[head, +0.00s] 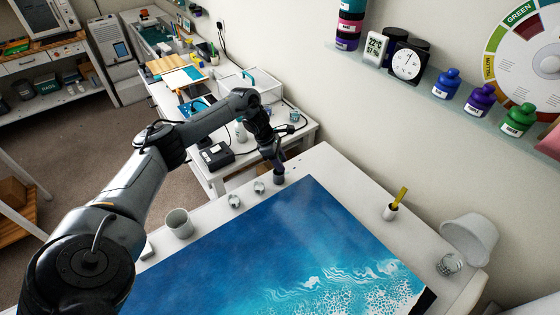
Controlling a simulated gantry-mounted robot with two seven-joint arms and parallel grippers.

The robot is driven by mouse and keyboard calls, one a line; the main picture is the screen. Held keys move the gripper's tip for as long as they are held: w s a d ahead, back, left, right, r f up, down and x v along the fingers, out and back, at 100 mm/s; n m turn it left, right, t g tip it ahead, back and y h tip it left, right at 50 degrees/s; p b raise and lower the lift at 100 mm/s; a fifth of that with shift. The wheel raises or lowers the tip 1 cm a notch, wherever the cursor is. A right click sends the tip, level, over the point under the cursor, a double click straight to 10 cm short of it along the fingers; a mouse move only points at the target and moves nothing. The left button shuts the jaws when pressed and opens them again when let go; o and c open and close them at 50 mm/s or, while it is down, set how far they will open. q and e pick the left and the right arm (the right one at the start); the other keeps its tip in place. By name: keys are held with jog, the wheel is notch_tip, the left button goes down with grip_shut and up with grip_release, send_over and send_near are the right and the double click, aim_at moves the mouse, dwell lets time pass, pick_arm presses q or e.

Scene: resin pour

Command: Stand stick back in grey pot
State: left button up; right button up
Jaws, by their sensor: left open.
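A yellow stick (401,195) leans in a small light pot (391,213) on the white table, right of the blue resin panel. A larger light-grey pot (178,223) stands at the panel's left; I see nothing sticking out of it. I cannot tell which of the two is the task's grey pot. My left gripper (278,178) is open and points down near the table's back edge, beyond the panel's far corner, apart from both pots. Its fingers are small and dark here. My right gripper is out of view.
The blue-and-white resin panel (270,250) fills the middle of the table. Two small cups (234,201) (259,188) stand by its left edge. A white tipped container (470,238) and a glass (450,264) are at the right. A shelf (440,90) with bottles runs along the wall.

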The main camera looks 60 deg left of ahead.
pick_arm(q)
jog(key=v, duration=1)
jog(key=shift+r, duration=0.4)
jog(key=shift+s, duration=0.15)
